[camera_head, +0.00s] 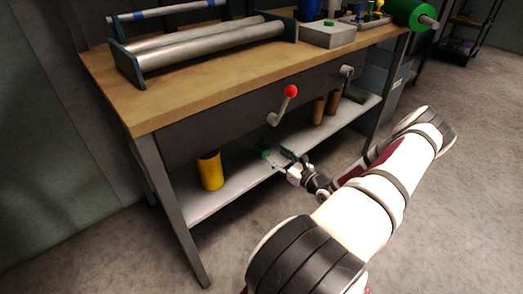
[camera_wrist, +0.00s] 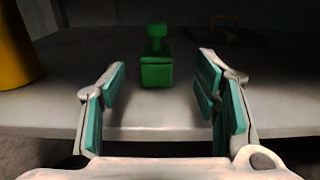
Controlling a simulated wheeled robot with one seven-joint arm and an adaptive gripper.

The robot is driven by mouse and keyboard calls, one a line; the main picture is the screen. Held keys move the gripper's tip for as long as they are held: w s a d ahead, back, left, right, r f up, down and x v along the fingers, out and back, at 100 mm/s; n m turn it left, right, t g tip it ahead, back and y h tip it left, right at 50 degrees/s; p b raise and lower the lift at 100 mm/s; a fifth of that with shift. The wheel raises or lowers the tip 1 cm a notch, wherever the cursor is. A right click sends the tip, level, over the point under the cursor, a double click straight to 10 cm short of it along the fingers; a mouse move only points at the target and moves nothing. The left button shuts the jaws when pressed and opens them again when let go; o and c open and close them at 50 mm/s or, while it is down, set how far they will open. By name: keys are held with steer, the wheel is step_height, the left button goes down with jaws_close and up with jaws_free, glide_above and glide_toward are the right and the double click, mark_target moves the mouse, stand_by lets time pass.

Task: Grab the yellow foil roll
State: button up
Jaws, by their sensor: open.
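The yellow foil roll (camera_head: 210,171) stands upright on the lower shelf of the workbench, near its left end. In the wrist view, part of the yellow roll (camera_wrist: 16,50) shows at the left edge, outside my fingers. My gripper (camera_head: 279,157) is at the front of the lower shelf, to the right of the roll and apart from it. In the wrist view, my gripper (camera_wrist: 160,88) is open with its teal finger pads apart and nothing between them. A green object (camera_wrist: 156,66) stands on the shelf beyond the fingertips.
The lower shelf (camera_head: 240,185) has bare room between the roll and my gripper. Two brown rolls (camera_head: 318,110) stand further right on it. The wooden top (camera_head: 165,105) bears metal rollers (camera_head: 205,45).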

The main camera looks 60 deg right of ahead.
mark_target(266, 150)
steer(key=shift+x, duration=0.75)
steer(key=b+x, duration=0.1)
steer(key=x, duration=0.1)
steer(key=b+x, duration=0.1)
steer(key=x, duration=0.1)
steer(key=shift+w+a+f+b, duration=0.15)
steer(key=shift+w+f+b, duration=0.1)
steer(key=shift+w+b, duration=0.1)
steer(key=shift+w+r, duration=0.1)
steer(key=shift+w, duration=0.25)
steer(key=c, duration=1.1)
